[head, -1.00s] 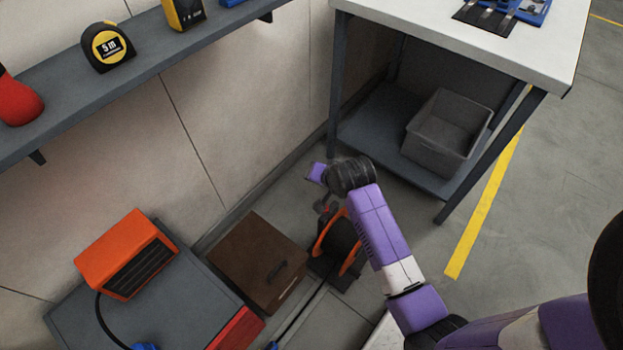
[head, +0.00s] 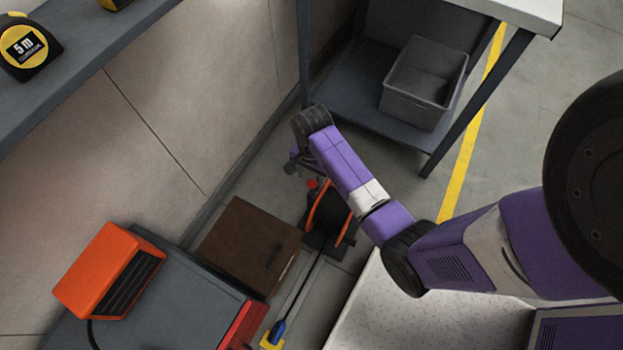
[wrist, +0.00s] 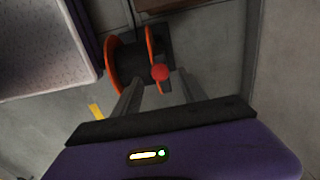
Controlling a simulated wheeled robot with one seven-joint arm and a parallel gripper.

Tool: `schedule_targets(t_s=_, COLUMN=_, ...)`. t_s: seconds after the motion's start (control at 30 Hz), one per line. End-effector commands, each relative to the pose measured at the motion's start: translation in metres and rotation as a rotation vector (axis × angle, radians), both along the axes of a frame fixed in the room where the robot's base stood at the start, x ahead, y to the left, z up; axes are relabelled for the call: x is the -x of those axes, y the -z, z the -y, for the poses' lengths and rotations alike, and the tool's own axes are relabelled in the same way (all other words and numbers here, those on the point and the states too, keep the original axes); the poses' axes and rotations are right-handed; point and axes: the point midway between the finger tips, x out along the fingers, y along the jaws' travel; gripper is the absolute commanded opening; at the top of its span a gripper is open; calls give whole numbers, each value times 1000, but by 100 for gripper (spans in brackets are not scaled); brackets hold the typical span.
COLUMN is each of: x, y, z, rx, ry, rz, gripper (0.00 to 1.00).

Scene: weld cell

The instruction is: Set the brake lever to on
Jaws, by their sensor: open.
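The brake lever shows as a red ball knob (head: 311,183) beside an orange-flanged dark reel (head: 346,228) on the floor. In the wrist view the knob (wrist: 160,73) sits in front of the reel's right flange, and the reel (wrist: 112,72) fills the upper middle. The lever's shaft is mostly hidden, so its setting cannot be read. My gripper (head: 292,167) is just above and left of the knob in the head view. In the wrist view my gripper (wrist: 158,80) is open, with the knob seen between its fingertips; contact cannot be told.
A brown box (head: 240,240) stands left of the reel. A bench with a lower shelf (head: 350,110) and grey bin (head: 425,85) stands behind it. An orange heater-like unit (head: 108,270) rests on a grey cabinet (head: 185,310). A blue-handled item (head: 278,330) lies in front.

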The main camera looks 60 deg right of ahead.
Motion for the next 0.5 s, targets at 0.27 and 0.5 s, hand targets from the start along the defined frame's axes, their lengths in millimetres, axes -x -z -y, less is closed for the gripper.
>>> schedule_targets(t_s=0.27, x=0, y=32, z=0, rx=0, ry=0, rz=1, gripper=50)
schedule_targets(t_s=0.5, x=0, y=34, z=1, rx=1, ry=0, rz=2, gripper=50)
